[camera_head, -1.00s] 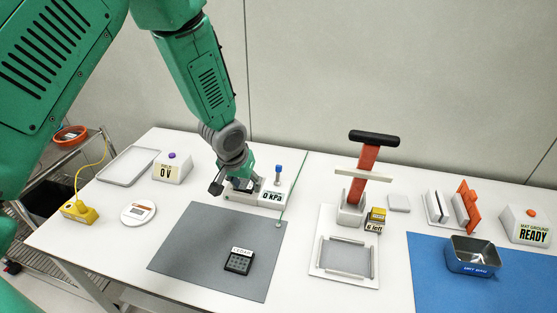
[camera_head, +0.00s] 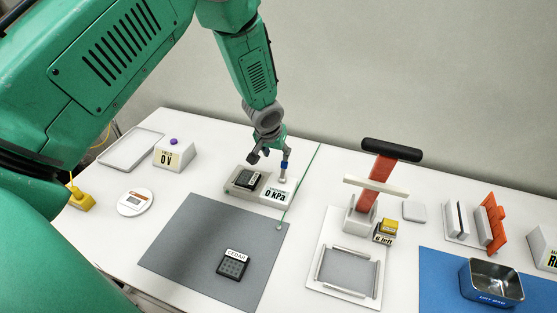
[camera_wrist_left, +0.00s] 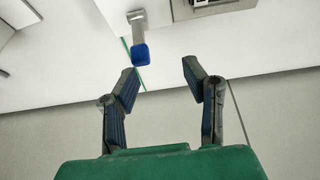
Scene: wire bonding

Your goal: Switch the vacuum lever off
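My left gripper (camera_head: 270,155) is open and empty just above the station; one finger overlaps the top of the knob in the head view. In the left wrist view the blue knob (camera_wrist_left: 141,54) lies just beyond the left fingertip of the spread gripper (camera_wrist_left: 158,74), with a gap visible. My right gripper is out of view.
A grey mat (camera_head: 200,245) with a dark labelled tray (camera_head: 233,265) lies in front of the station. A red-armed press (camera_head: 372,190) with a black handle stands to the right. A "0 V" box (camera_head: 174,156) stands to the left.

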